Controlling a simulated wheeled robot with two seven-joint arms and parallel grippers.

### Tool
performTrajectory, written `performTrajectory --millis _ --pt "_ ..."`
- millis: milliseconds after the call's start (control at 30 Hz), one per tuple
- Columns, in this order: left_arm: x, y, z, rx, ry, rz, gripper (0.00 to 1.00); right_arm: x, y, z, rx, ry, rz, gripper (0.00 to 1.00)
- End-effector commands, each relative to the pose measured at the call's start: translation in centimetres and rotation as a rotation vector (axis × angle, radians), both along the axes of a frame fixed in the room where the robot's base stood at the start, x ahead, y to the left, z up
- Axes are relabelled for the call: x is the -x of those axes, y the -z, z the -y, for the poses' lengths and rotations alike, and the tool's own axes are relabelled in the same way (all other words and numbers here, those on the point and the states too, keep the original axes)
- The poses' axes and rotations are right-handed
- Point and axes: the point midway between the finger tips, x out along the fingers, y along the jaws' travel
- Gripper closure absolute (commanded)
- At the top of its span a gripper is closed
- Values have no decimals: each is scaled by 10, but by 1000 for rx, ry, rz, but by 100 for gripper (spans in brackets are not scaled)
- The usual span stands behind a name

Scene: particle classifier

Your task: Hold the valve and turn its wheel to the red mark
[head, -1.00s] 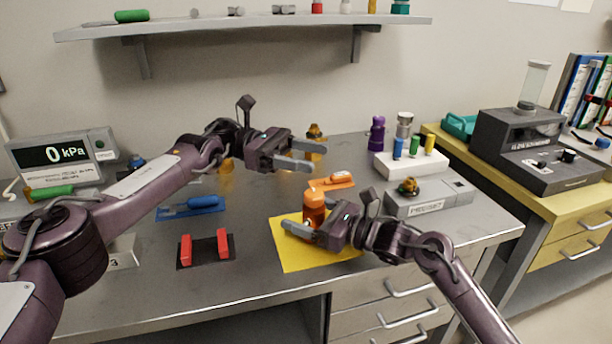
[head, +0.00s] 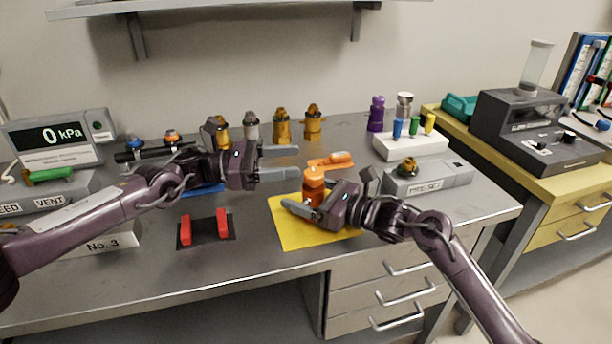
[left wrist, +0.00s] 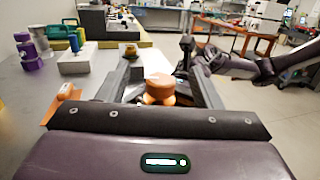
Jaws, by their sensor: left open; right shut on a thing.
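The orange valve (head: 313,183) stands upright over the yellow mat (head: 288,236), with its round orange wheel on top. My right gripper (head: 306,207) is shut on its lower body. My left gripper (head: 292,163) is open and empty, up and left of the valve, its fingers pointing right. In the left wrist view the orange wheel (left wrist: 160,88) shows between the open left fingers (left wrist: 165,77), apart from them as far as I can tell. A small pale mark shows on the wheel's top. I cannot make out a red mark.
Several brass and grey valves (head: 282,127) stand at the back. An orange tool (head: 330,161) lies behind the valve. A grey box with a brass valve (head: 428,181) is at right. A black stand with red posts (head: 206,230) is at front left. The pressure display (head: 52,148) reads 0 kPa.

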Motion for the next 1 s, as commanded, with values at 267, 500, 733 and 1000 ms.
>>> performTrajectory --millis 267,500,733,1000 --pt "39 27 -36 -13 -307 -14 41 0 0 0 0 -1 -1 67" --pt "68 33 -54 -41 -476 -27 41 1 0 -1 0 -2 -1 67" --pt "72 34 -51 -50 -518 -28 41 1 0 -1 0 -2 -1 67" --pt "46 33 -9 -49 -514 -28 41 1 0 -1 0 -2 -1 67"
